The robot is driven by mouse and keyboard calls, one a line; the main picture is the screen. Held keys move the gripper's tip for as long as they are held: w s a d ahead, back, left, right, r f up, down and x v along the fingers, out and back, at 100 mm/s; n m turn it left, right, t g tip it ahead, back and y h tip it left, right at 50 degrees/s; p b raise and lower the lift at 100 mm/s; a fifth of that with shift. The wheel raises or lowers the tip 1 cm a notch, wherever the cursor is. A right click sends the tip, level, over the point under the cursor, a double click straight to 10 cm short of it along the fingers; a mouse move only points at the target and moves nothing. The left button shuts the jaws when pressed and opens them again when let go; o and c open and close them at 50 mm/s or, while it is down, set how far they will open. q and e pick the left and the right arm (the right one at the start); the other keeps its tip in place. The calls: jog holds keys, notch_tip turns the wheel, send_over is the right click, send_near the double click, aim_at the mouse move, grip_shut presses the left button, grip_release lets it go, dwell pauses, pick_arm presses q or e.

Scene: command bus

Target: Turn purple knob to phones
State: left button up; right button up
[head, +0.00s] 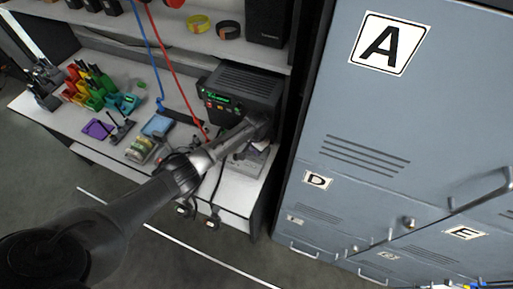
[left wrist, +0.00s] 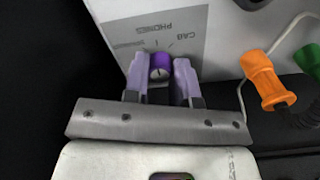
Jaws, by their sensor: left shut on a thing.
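The purple knob (left wrist: 160,60) sits in the left wrist view on a grey label plate (left wrist: 178,22) with the upside-down words PHONES and CAB. A third, fainter word is hard to read. The two lilac fingers of my left gripper (left wrist: 161,76) stand on either side of the knob and are shut on it. A pale mark shows on the knob's face, but I cannot tell which word it points to. In the head view my left gripper (head: 262,122) reaches the right end of the bench, by the black radio (head: 243,84), and hides the knob. My right gripper is out of view.
An orange plug (left wrist: 262,75) and a green plug (left wrist: 312,58) are to the right of the knob. Blue-grey lockers (head: 330,150) stand close on the right. Coloured bins (head: 90,85) and a purple item (head: 98,129) lie on the white bench.

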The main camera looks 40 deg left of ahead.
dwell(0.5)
pick_arm(q)
jog(key=o, duration=0.9)
jog(key=shift+o, duration=0.2)
jog(key=shift+r, duration=0.1)
jog(key=shift+r, duration=0.35)
notch_tip(320, 180, up, 13)
jog(key=p, duration=0.1)
